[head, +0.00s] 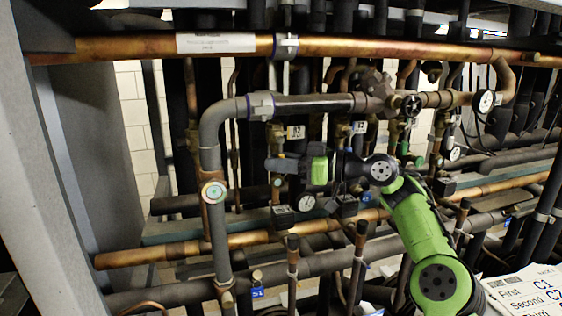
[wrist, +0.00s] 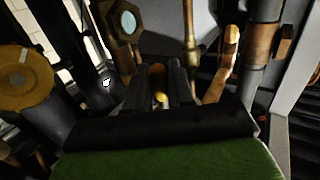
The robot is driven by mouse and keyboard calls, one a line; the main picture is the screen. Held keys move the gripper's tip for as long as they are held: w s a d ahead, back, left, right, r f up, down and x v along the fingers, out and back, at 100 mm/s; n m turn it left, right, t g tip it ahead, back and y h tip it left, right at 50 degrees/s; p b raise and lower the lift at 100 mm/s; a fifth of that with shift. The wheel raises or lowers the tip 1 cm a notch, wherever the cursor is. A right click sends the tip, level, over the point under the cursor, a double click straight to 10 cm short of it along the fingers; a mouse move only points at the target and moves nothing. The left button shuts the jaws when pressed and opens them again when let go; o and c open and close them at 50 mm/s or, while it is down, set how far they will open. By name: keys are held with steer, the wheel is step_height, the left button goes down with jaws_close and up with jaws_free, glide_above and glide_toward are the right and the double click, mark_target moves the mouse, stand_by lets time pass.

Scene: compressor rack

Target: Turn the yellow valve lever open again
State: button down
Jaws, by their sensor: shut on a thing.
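My gripper (head: 276,164) reaches left among the pipes in the head view, at mid height in the rack. In the wrist view its two dark fingers (wrist: 168,82) are close together at the middle. A small yellow piece, which looks like the valve lever (wrist: 161,99), shows between them, and the gripper is shut on it. Most of the lever is hidden by the fingers. I cannot make out the lever in the head view, nor tell its angle to the pipe.
A grey vertical pipe (head: 218,245) with a round gauge stands left of the gripper. A copper pipe (head: 365,47) crosses above, and a small gauge (head: 307,202) sits just below. In the wrist view a brass hex fitting (wrist: 121,22) and a round yellowish cap (wrist: 24,78) are close by.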

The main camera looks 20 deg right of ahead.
steer(key=c, duration=1.1)
jaws_free()
